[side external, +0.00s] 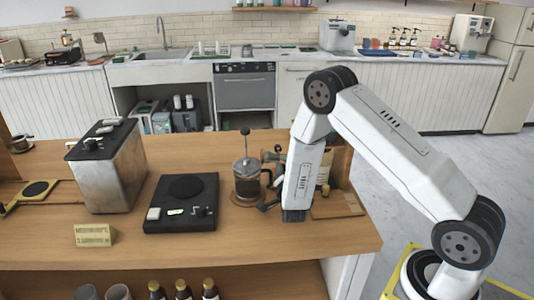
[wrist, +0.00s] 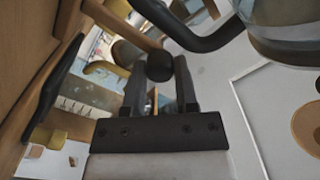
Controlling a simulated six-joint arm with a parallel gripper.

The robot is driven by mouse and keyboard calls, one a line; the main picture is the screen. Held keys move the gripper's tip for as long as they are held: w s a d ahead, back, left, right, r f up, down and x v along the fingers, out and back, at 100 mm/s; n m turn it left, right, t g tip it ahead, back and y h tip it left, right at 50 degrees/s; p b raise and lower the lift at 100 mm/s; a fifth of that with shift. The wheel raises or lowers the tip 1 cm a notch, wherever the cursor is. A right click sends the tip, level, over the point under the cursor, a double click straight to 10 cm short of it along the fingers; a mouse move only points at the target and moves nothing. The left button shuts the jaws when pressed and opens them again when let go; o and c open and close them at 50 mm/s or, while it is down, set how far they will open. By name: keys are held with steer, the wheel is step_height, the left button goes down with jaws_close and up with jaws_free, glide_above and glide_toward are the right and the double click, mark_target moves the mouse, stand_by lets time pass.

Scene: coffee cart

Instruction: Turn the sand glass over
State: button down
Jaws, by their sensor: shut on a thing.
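My gripper shows in the wrist view (wrist: 160,88) with its two dark fingers close together on a small thing. A dark rounded end shows between the fingertips, with a small shiny part below it. It looks like the sand glass (wrist: 160,66), but most of it is hidden by the fingers, so its tilt cannot be told. In the side view my gripper (side external: 267,204) is low over the right part of the counter, beside the French press, and the held thing is not clear there.
The French press (side external: 248,182) stands close by; a black handle (wrist: 205,38) looms near my fingers in the wrist view. A black scale (side external: 182,218) and a metal-sided grinder box (side external: 110,180) stand left on the wooden counter (side external: 200,262). Its front edge has clear room.

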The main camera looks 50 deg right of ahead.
steer(key=m, duration=0.4)
steer(key=shift+m, duration=0.3)
steer(key=m, duration=0.4)
steer(key=shift+m, duration=0.3)
steer(key=shift+c, duration=2)
jaws_free()
steer(key=shift+s+a, duration=0.1)
steer(key=shift+v, duration=3.75)
